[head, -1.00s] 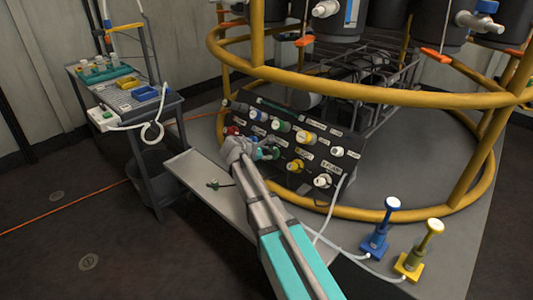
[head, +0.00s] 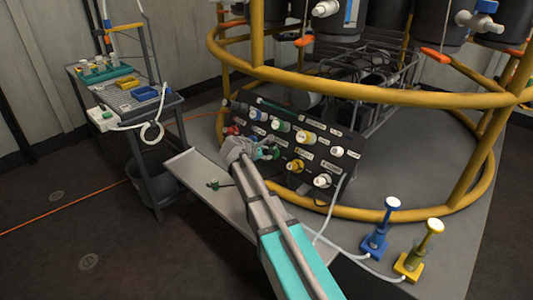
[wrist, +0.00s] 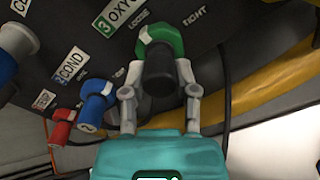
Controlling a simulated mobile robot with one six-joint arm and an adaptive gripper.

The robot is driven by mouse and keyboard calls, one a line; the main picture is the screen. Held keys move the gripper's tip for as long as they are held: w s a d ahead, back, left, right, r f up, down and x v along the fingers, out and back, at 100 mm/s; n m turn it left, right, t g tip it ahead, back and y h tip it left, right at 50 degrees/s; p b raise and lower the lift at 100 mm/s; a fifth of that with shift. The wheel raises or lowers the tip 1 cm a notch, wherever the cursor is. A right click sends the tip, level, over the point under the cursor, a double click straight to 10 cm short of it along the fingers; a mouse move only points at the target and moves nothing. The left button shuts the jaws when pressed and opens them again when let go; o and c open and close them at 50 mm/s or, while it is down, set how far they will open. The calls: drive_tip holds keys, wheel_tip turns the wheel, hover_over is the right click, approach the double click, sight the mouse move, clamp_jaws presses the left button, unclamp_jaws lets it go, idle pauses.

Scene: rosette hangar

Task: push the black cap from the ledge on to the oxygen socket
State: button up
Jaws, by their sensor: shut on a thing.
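The black cap (wrist: 158,72) is between my gripper's two fingers in the wrist view. My gripper (wrist: 160,92) is shut on it. The cap's end points toward the camera and its far end overlaps the green oxygen socket (wrist: 163,32) on the dark panel. How deeply it is seated cannot be told. A label reading "3 OXY" (wrist: 122,14) is beside the socket, with "LOOSE" and "TIGHT" marks around it. In the head view my gripper (head: 254,150) is at the panel's left part and hides the cap. The grey ledge (head: 190,166) extends below the panel.
Blue (wrist: 95,105) and red (wrist: 62,125) fittings are left of my gripper. A small green item (head: 213,184) lies on the ledge. A yellow ring rail (head: 385,213) curves behind the panel. Blue (head: 375,243) and yellow (head: 409,264) pumps stand to the right.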

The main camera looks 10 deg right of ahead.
drive_tip(key=shift+w+d+f, duration=0.2)
drive_tip(key=shift+d+f, duration=0.05)
drive_tip(key=shift+d, duration=0.1)
idle(1.1)
drive_tip(key=o, duration=1)
drive_tip(key=shift+c, duration=0.2)
